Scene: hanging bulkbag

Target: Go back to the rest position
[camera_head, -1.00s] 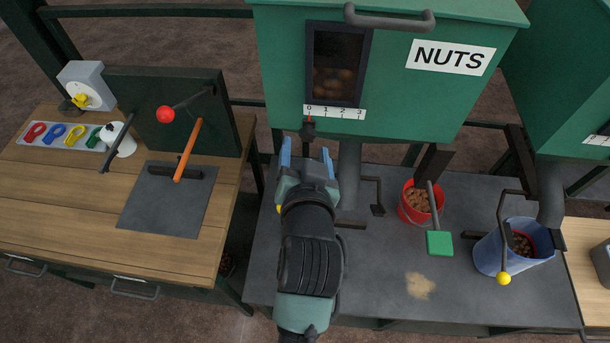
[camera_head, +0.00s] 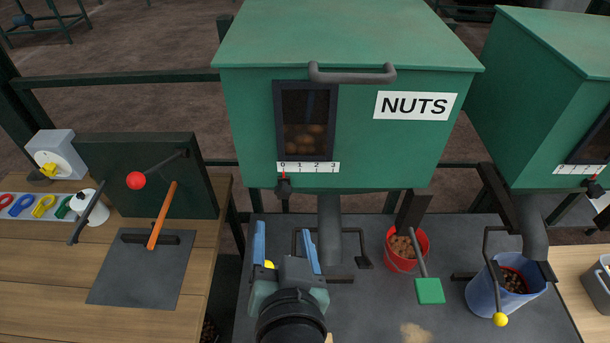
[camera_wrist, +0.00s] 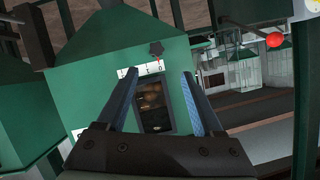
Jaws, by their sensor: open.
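My gripper (camera_head: 286,247) is in the lower middle of the head view. Its two blue fingers stand apart with nothing between them. It is in front of and below the green NUTS hopper (camera_head: 415,150), left of the hopper's grey spout pipe (camera_head: 329,225). In the wrist view, the open fingers (camera_wrist: 160,98) frame the hopper's dark window (camera_wrist: 155,104), which shows brown nuts. A dark knob (camera_head: 283,187) with a red pointer sits at the 0 end of the white scale (camera_head: 308,167).
A red bucket of nuts (camera_head: 401,263) and a blue bucket (camera_head: 483,294) stand on the grey bench to the right. Levers with a green pad (camera_head: 429,290) and a yellow ball (camera_head: 500,319) jut forward there. A wooden bench (camera_head: 60,290) with an orange-handled lever (camera_head: 162,216) is at left.

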